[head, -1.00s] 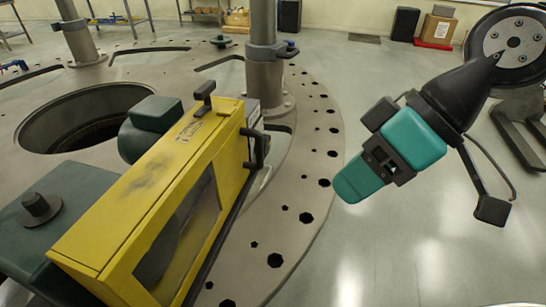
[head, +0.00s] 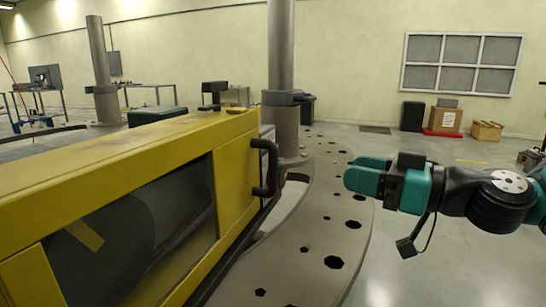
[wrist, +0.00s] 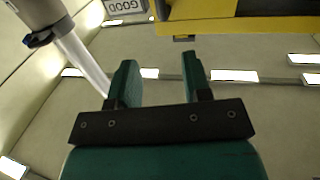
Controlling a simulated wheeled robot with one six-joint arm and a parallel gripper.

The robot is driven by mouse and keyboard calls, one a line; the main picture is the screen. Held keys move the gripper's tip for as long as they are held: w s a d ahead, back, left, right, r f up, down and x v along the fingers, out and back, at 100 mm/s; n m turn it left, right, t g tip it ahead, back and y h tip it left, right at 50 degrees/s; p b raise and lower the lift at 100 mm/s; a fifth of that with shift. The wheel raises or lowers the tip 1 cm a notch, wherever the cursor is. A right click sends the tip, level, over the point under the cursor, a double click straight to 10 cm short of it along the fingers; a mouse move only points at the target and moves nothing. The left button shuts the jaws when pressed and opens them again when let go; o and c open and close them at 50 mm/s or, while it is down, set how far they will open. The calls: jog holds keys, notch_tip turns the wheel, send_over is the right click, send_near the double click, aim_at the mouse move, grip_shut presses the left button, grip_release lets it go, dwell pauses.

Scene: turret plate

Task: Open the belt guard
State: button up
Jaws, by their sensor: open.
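The yellow belt guard (head: 120,165) fills the left of the head view. It has a dark window in its side and appears closed. A black bar handle (head: 265,168) stands on its near right end face. The guard's yellow edge (wrist: 240,20) shows at the top of that view.
A grey post (head: 281,60) rises from the turret plate (head: 335,215) just behind the guard's end. The plate has several holes. Open floor lies to the right. Boxes (head: 443,120) stand far off by the wall.

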aim_at(274, 153)
jog(key=p+x, duration=0.8)
jog(key=x, duration=0.8)
jog(key=shift+a, duration=0.15)
grip_shut()
